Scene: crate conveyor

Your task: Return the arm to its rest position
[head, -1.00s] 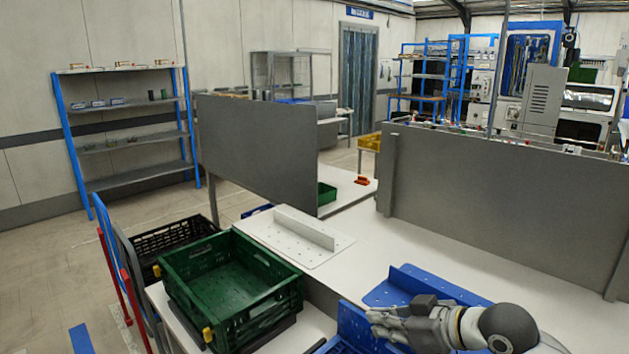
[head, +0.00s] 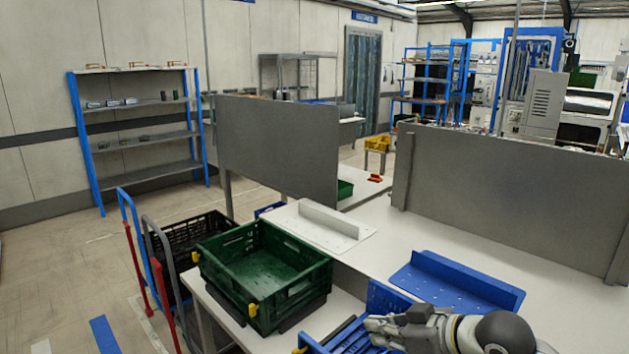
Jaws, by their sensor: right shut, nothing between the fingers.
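My right gripper (head: 378,327) shows at the bottom, right of centre, with its arm coming in from the lower right. It is shut and empty. In the picture it overlaps the edge of a blue crate (head: 345,339) that is cut off by the bottom of the view. I cannot tell whether the two touch. My left gripper is not in view.
An empty green crate (head: 297,276) sits on a white stand left of the gripper. A blue perforated bracket (head: 455,285) and a white one (head: 318,232) lie on the white table (head: 440,236). Grey panels (head: 278,148) stand behind. A black crate (head: 180,240) is on a cart at left.

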